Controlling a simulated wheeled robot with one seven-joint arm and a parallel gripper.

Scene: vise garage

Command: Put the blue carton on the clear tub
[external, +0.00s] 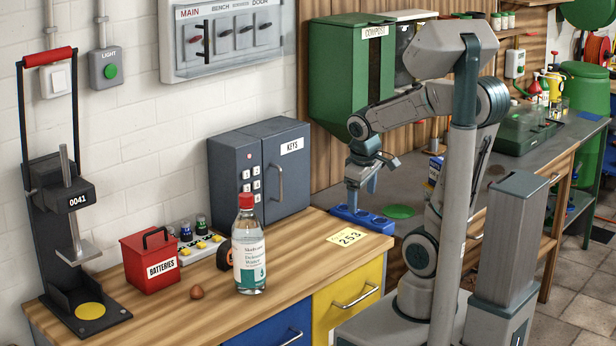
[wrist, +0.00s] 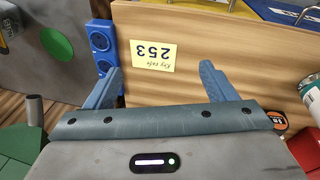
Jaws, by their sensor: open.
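My gripper (external: 362,190) is open and empty above the right end of the wooden counter, near the blue socket strip. In the wrist view its two blue fingers (wrist: 160,84) stand wide apart, with only bare wood and a yellow note between and beyond them. A small dark blue carton (external: 435,168) seems to stand on the grey bench behind my arm, partly hidden by it. It is not visible in the wrist view.
The blue socket strip (external: 362,218) lies at the counter's end, with a green disc (external: 398,211) beyond it. The yellow 253 note (external: 347,237) lies flat. A clear bottle (external: 248,250), red batteries box (external: 150,262) and key cabinet (external: 262,170) stand left.

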